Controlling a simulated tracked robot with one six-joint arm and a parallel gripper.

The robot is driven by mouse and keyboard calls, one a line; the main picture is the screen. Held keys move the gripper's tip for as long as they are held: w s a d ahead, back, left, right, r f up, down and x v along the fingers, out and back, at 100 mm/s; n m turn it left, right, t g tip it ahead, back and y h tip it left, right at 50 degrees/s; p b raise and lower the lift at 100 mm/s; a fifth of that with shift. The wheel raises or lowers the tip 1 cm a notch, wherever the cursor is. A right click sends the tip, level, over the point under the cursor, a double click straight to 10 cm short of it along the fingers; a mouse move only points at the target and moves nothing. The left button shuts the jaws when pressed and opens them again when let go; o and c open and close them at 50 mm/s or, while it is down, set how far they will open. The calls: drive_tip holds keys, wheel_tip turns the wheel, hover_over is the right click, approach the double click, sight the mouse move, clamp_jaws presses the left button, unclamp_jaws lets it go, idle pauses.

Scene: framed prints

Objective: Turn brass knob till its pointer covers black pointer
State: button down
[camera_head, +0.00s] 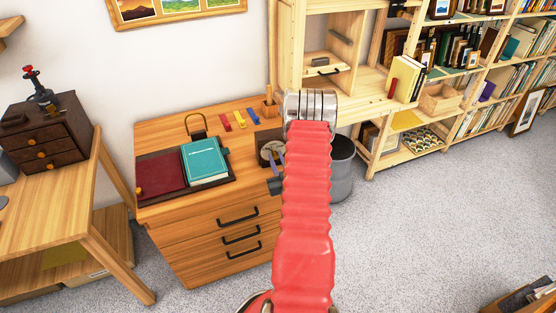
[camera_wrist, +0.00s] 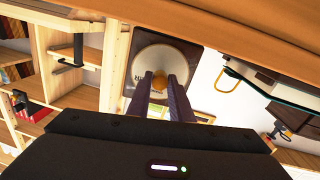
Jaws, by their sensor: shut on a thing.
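The brass knob (camera_wrist: 159,77) sits at the centre of a pale round dial (camera_wrist: 158,57) on a dark square plate (camera_wrist: 193,56) in the wrist view. Part of some dark lettering shows at the dial's left. My gripper (camera_wrist: 159,84) is shut on the knob, one purple finger on each side. In the head view the dial (camera_head: 268,150) shows small at the right end of the wooden desk, with my gripper (camera_head: 275,160) against it. The fingers hide part of the dial. I cannot make out the brass pointer or the black pointer.
On the desk (camera_head: 160,135) lie a teal book (camera_head: 205,162), a dark red pad (camera_head: 160,174) and several coloured strips. A grey bin (camera_head: 342,175) stands to the right of the desk. Wooden shelves (camera_head: 375,102) rise behind. Carpet is clear in front.

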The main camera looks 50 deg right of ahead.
drive_tip(key=n, duration=0.6)
drive_tip(key=shift+a+f, duration=0.15)
drive_tip(key=shift+a, duration=0.05)
idle(0.4)
drive_tip(key=c, duration=1.9)
unclamp_jaws()
drive_tip(key=o, duration=0.3)
drive_tip(key=shift+d, duration=0.1)
drive_tip(key=v, duration=1.3)
drive_tip(key=shift+s+a, duration=0.25)
drive_tip(key=shift+s, duration=0.05)
